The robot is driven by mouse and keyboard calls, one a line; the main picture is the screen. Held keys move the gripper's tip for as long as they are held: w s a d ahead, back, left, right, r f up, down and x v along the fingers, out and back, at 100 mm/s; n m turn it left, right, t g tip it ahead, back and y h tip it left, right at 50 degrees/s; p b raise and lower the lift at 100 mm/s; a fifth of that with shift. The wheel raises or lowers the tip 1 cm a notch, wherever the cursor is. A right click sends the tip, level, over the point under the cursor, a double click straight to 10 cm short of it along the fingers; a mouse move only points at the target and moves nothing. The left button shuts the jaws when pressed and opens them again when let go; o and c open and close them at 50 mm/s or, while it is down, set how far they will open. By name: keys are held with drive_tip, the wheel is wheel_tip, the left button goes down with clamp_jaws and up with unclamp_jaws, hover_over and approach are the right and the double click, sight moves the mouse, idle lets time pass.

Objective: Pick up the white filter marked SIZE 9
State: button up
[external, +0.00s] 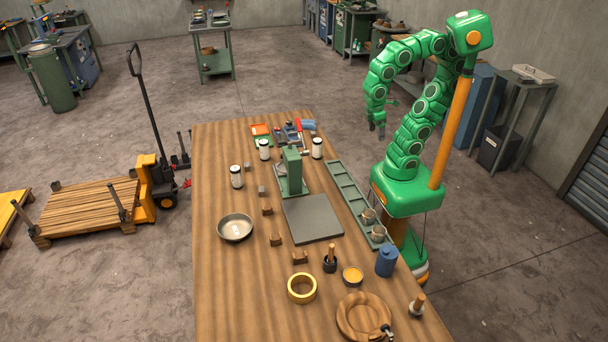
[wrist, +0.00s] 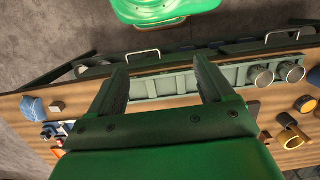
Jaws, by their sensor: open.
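Three white filters with dark ends stand upright on the wooden table in the external view: one at the left (external: 236,176), one farther back (external: 264,149) and one at the right (external: 317,148). Their markings are too small to read, so I cannot tell which is SIZE 9. My gripper (external: 377,129) hangs above and beyond the table's right edge, apart from all three filters. In the wrist view my gripper (wrist: 160,78) shows two spread fingers with nothing between them. No filter can be made out in the wrist view.
A green press (external: 291,172) stands mid-table by a grey plate (external: 313,219). A long green tray (external: 347,190) holding grey cups runs along the right edge. A metal bowl (external: 235,227), small wooden blocks and a yellow ring (external: 302,288) lie around. Tools crowd the back.

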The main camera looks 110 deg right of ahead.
drive_tip(key=w+d+m+t+y, duration=0.4)
drive_tip(key=w+d+m+y, duration=0.75)
drive_tip(key=m, duration=0.65)
drive_tip(key=w+d+m+t+h, duration=0.25)
drive_tip(key=d+m+t, duration=0.65)
drive_tip(key=d, duration=0.6)
drive_tip(key=g, duration=0.1)
approach(317, 145)
wheel_tip(317, 145, down, 2)
drive_tip(key=shift+w+a+f, duration=0.15)
drive_tip(key=shift+w+f, duration=0.1)
drive_tip(key=shift+w, duration=0.35)
drive_tip(key=shift+w+a+f, duration=0.15)
drive_tip(key=shift+w+f, duration=0.15)
drive_tip(key=shift+w, duration=0.25)
drive_tip(key=shift+f+x, duration=0.2)
drive_tip(key=shift+x, duration=2.5)
drive_tip(key=shift+s, duration=0.1)
